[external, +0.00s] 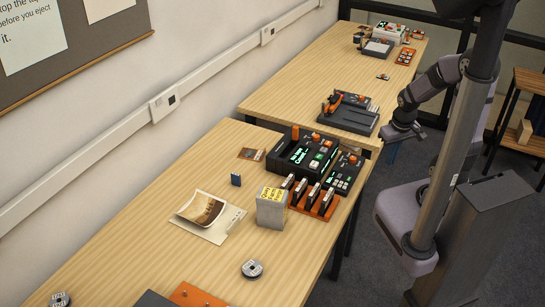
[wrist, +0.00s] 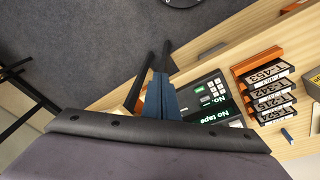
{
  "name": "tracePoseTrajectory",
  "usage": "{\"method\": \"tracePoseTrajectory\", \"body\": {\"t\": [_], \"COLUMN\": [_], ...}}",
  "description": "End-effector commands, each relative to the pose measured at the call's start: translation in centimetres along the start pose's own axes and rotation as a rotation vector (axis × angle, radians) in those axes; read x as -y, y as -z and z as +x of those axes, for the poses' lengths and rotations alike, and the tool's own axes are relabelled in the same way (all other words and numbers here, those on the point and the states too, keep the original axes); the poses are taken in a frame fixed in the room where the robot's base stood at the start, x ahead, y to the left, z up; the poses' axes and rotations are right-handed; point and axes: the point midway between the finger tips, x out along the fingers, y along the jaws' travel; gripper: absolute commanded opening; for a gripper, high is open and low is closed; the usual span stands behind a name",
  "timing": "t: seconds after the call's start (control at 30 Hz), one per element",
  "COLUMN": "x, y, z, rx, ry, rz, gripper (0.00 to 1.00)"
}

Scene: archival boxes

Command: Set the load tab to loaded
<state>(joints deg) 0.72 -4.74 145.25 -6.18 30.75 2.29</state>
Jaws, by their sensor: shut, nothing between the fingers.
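A dark tape deck (external: 302,155) with a lit green display and orange controls sits near the far right end of the near table. A smaller dark panel (external: 343,172) with its own display stands beside it. In the wrist view, a panel with keys (wrist: 208,88) and lit "No tape" text shows partly behind my gripper. I cannot tell which part is the load tab or its setting. My gripper (external: 393,148) is shut and empty, off the tables' right edge, apart from the deck. Its fingers (wrist: 158,80) show in the wrist view.
An orange rack (external: 314,200) holds several labelled cartridges. A grey box with a yellow label (external: 271,209), a photo (external: 202,209) and a round reel (external: 252,269) lie nearby. Another dark device (external: 345,115) sits on the far table. The near table's left side is mostly clear.

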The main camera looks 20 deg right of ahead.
Motion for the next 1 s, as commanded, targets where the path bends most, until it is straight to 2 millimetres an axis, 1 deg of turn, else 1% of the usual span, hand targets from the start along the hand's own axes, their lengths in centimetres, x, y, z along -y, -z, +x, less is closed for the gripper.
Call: {"method": "tracePoseTrajectory", "body": {"t": [0.03, 0.13, 0.27, 0.3, 0.4, 0.47, 0.5, 0.6, 0.7, 0.8, 0.9, 1.0], "x": [-0.4, -1.1, -1.3, -1.1, -0.2, 0.6, 1.3, 3.3, 5.6, 8.0, 10.1, 11.7], "y": [1.5, 5.0, 10.0, 11.5, 14.9, 16.7, 17.9, 20.1, 21.8, 22.6, 22.9, 22.8], "z": [0.6, 1.4, 1.9, 1.9, 1.8, 1.6, 1.4, 0.9, 0.1, -0.8, -1.6, -2.5], "rx": [-0.047, -0.165, -0.335, -0.387, -0.516, -0.590, -0.640, -0.755, -0.862, -0.950, -1.020, -1.072], "ry": [-0.014, -0.037, -0.045, -0.041, -0.016, 0.009, 0.030, 0.096, 0.181, 0.275, 0.370, 0.453], "rz": [-0.014, -0.050, -0.115, -0.136, -0.194, -0.230, -0.254, -0.316, -0.376, -0.429, -0.473, -0.505], "gripper": [0.00, 0.00, 0.00, 0.00, 0.00, 0.00, 0.00, 0.00, 0.00, 0.00, 0.00, 0.00]}}
